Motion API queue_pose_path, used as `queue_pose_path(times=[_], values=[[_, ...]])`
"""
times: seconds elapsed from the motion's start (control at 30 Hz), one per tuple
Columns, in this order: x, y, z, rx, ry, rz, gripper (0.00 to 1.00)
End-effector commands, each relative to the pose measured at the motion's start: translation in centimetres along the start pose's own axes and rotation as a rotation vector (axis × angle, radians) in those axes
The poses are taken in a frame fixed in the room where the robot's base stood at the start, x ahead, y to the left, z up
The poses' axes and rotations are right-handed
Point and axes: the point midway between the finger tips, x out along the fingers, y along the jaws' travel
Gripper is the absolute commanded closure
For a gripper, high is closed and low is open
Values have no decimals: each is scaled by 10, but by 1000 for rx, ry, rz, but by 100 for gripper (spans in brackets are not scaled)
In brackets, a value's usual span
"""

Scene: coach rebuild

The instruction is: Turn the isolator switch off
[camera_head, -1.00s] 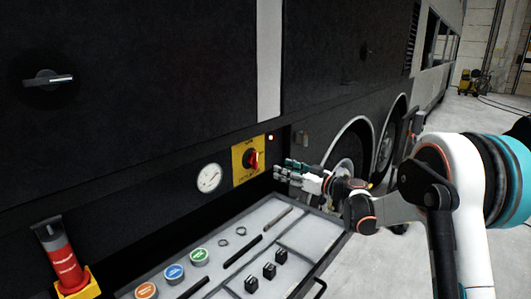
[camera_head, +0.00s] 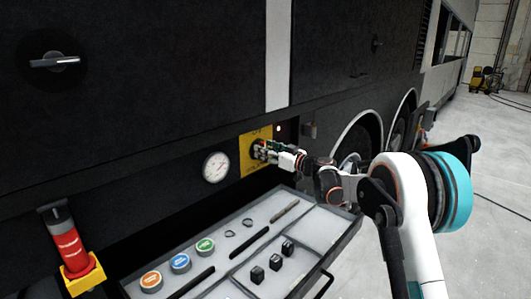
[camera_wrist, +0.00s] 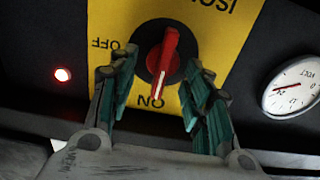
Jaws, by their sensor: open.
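The isolator switch is a red knob (camera_wrist: 162,58) on a black round base, set in a yellow plate (camera_wrist: 215,35). In the wrist view, its white pointer line aims at the ON mark; the OFF mark is off to the left. In the head view, the yellow plate (camera_head: 245,153) is on the dark coach side and my gripper (camera_head: 262,150) covers most of the knob. In the wrist view, my gripper (camera_wrist: 158,95) is open, with one teal-padded finger on each side of the knob. I see no finger closed on it.
A red lamp (camera_wrist: 62,74) glows beside the plate. A volt gauge (camera_wrist: 294,90) is on the plate's other side. A grey tray (camera_head: 318,227) with coloured caps and small black parts juts out below. A red cylinder (camera_head: 65,245) stands at the left.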

Motion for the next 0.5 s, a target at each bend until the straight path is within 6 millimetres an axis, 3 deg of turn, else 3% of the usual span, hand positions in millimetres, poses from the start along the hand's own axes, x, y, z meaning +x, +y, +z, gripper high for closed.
queue_pose_path(times=[0.37,0.5], values=[[6,0,0,0,0,-1,55],[6,0,0,0,0,-1,84]])
